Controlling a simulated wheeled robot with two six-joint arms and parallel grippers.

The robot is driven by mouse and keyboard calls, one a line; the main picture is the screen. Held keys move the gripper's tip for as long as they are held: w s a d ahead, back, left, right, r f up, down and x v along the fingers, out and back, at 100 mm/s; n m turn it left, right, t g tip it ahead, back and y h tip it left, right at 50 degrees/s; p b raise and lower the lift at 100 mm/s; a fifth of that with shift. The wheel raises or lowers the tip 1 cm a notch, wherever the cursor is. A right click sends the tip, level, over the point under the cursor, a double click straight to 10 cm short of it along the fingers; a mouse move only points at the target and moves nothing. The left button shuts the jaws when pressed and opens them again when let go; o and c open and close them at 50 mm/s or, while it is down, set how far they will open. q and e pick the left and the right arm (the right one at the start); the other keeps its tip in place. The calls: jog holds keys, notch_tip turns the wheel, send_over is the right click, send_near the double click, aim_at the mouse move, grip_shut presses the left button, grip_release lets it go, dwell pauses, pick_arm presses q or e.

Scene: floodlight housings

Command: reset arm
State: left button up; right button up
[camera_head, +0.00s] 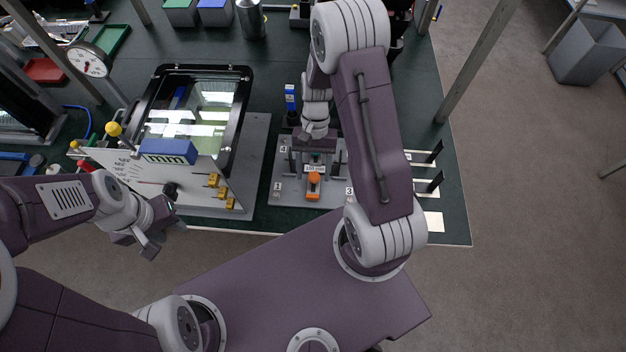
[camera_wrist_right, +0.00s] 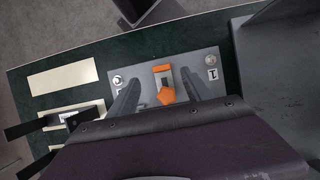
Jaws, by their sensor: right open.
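My right gripper (camera_head: 315,168) points down over a grey fixture plate (camera_head: 290,192) with numbered corners. In the right wrist view, its two fingers (camera_wrist_right: 158,92) are apart, one on each side of an orange clamp part (camera_wrist_right: 165,94) on the plate. Nothing shows held between them. The orange part also shows in the head view (camera_head: 313,186). My left gripper (camera_head: 166,240) hangs at the front left, in front of the white panel of the framed machine (camera_head: 240,170). Its fingers look apart and empty.
Black brackets (camera_head: 428,171) on pale strips lie right of the plate. Green and blue bins (camera_head: 198,12) and a metal cylinder (camera_head: 251,18) stand at the back. A grey bin (camera_head: 585,55) is on the floor.

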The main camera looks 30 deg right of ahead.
jog(key=shift+w, duration=0.1)
dwell(0.4)
jog(key=s+a+r+n+t+h, duration=0.1)
jog(key=s+r+n+t+h, duration=0.1)
jog(key=r+n+t, duration=0.3)
notch_tip(320, 180, up, 5)
jog(key=shift+s+a+f+n, duration=0.1)
jog(key=shift+s+a+n, duration=0.35)
jog(key=shift+s, duration=0.25)
jog(key=shift+s, duration=0.15)
